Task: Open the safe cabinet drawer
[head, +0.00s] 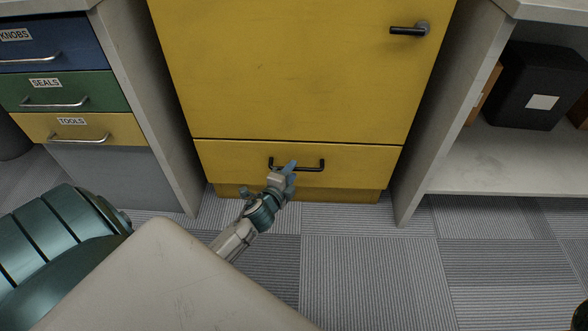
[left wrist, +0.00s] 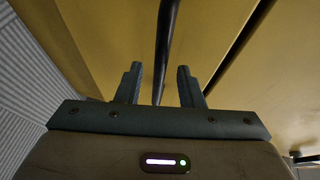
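The yellow safe cabinet (head: 290,70) stands upright at the middle of the head view. Its low drawer (head: 235,158) looks shut, with its front flush under the door. A black bar handle (head: 312,168) runs across the drawer front. My left gripper (head: 290,168) is at the left half of this handle. In the left wrist view the handle (left wrist: 166,40) passes between the two open fingers (left wrist: 160,85), with gaps on both sides. My right gripper is in neither view.
A door handle (head: 409,30) sits at the cabinet's upper right. Labelled drawers (head: 68,92) stand at left, and an open shelf (head: 510,170) with a black box (head: 527,85) at right. Grey carpet (head: 345,265) in front is clear.

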